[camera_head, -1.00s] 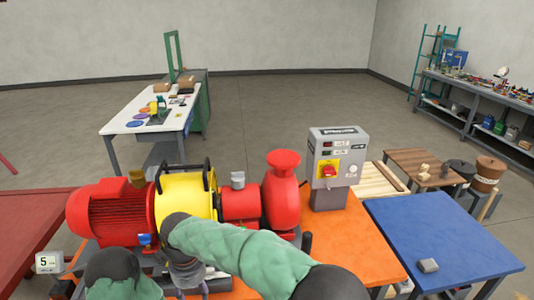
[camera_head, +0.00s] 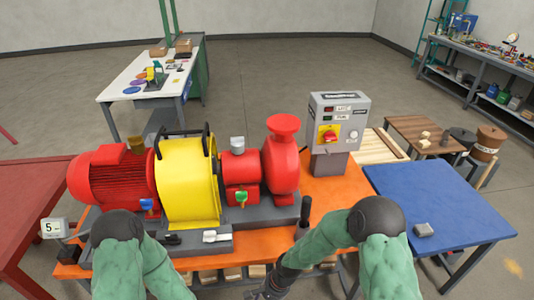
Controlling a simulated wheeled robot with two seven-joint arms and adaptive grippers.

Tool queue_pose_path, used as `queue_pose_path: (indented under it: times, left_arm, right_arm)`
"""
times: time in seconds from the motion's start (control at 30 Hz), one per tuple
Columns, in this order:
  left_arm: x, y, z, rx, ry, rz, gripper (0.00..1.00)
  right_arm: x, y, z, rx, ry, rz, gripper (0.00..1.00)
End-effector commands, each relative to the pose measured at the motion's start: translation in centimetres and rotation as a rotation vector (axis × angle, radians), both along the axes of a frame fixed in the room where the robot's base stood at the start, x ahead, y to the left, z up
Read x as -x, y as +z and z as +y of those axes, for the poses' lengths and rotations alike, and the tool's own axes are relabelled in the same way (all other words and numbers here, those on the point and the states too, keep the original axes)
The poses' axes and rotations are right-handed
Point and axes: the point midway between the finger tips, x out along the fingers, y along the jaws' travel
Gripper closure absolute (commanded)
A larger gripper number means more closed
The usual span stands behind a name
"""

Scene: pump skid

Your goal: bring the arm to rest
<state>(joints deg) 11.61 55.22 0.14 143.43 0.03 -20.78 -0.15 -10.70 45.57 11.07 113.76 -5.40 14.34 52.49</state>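My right arm (camera_head: 375,265), in a green sleeve, bends at a dark elbow at the lower right. Its forearm runs down and left in front of the orange skid. My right gripper (camera_head: 264,293) is at the bottom edge, partly cut off, and its fingers are too unclear to tell open from shut. My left arm (camera_head: 140,265) stands at the lower left with its dark elbow in front of the skid. Its gripper is out of view. No held object can be made out.
The orange skid (camera_head: 340,195) carries a red motor (camera_head: 110,178), yellow guard (camera_head: 187,185), red pump (camera_head: 281,165) and grey control box (camera_head: 338,125). A black upright handle (camera_head: 305,212) stands by my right forearm. A blue table (camera_head: 440,205) is at right, a red table (camera_head: 30,195) at left.

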Motion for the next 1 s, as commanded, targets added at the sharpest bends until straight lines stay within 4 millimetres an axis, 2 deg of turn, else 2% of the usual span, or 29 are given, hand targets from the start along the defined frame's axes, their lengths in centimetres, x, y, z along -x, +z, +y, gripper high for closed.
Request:
queue_pose_path:
  times: [0.03, 0.2, 0.43, 0.63, 1.0]
  left_arm:
    - [0.0, 0.0, 0.0, 0.0, 0.0, 0.0, 0.6]
    - [0.0, 0.0, 0.0, 0.0, 0.0, 0.0, 0.6]
    - [0.0, 0.0, 0.0, 0.0, 0.0, 0.0, 0.6]
    - [0.0, 0.0, 0.0, 0.0, 0.0, 0.0, 0.6]
    - [0.0, 0.0, 0.0, 0.0, 0.0, 0.0, 0.6]
  right_arm:
    - [1.5, -1.5, -1.7, -0.015, 0.031, -0.01, 0.51]
    - [6.0, -4.7, -5.8, -0.052, 0.173, -0.104, 0.51]
    - [11.1, -6.4, -9.4, -0.049, 0.322, -0.206, 0.51]
    - [12.5, -6.5, -10.3, -0.039, 0.375, -0.241, 0.51]
    - [12.5, -6.5, -10.3, -0.039, 0.378, -0.243, 0.51]
